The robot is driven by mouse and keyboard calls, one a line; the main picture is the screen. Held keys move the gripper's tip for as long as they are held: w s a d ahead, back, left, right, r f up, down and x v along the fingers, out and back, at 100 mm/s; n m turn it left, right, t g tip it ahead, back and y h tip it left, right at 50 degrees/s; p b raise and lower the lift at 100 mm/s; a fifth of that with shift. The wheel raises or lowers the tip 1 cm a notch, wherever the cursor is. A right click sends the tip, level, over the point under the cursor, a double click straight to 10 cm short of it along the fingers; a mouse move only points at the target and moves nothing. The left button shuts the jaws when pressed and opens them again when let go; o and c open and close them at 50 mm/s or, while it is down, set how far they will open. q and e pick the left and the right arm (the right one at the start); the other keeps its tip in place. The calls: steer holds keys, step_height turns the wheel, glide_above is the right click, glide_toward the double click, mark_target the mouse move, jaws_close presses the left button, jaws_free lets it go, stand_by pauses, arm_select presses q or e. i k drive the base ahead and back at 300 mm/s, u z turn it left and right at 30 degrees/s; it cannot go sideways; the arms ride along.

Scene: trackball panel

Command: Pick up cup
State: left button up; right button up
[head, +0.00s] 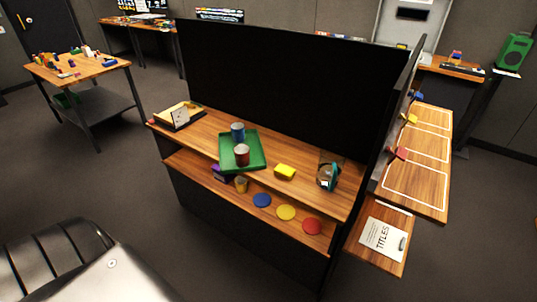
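Several cup-like things are at the workstation in the head view, and I cannot tell which one is the task's cup. A small yellow cup-shaped thing (241,184) stands on the lower shelf, just below the tray. A clear container with a dark teal thing (327,176) in it stands at the right of the upper shelf. Neither of my grippers is in view, and nothing touches these things.
A yellow block (285,172) lies right of the tray. Blue (262,200), yellow (286,212) and red (312,226) discs lie on the lower shelf. A tall black panel (290,85) stands behind. A clipboard (383,239) lies at right.

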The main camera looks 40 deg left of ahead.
mark_target(242, 152)
steer(key=z, duration=0.05)
steer(key=i, duration=0.95)
steer(key=u, duration=0.65)
